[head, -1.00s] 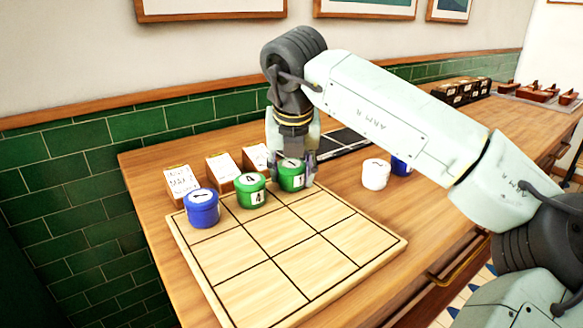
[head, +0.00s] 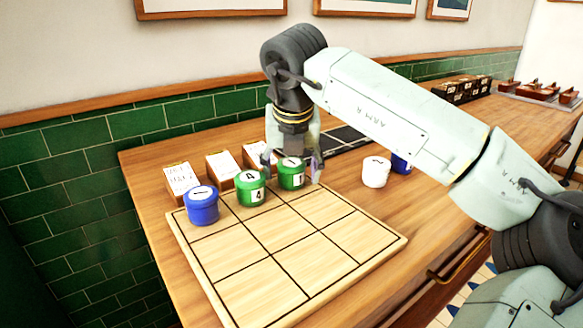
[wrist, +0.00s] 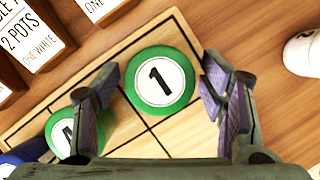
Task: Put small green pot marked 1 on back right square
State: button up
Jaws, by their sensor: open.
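The small green pot marked 1 (head: 291,174) stands upright on the back right square of the wooden grid board (head: 330,262). In the wrist view its lid with a black 1 (wrist: 160,80) lies between my spread fingers, with a gap on each side. My gripper (head: 291,168) is open around the pot and holds nothing. A green pot marked 4 (head: 250,190) stands on the square to its left; its lid is partly hidden by a finger in the wrist view (wrist: 68,138).
A blue pot (head: 202,206) stands on the back left square. A white pot (head: 376,173) and another blue pot (head: 401,166) stand on the table to the right. Cards on wooden blocks (head: 181,181) line the back. The front squares are empty.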

jog(key=v, duration=1.2)
jog(key=shift+o, duration=0.5)
jog(key=shift+b, duration=0.4)
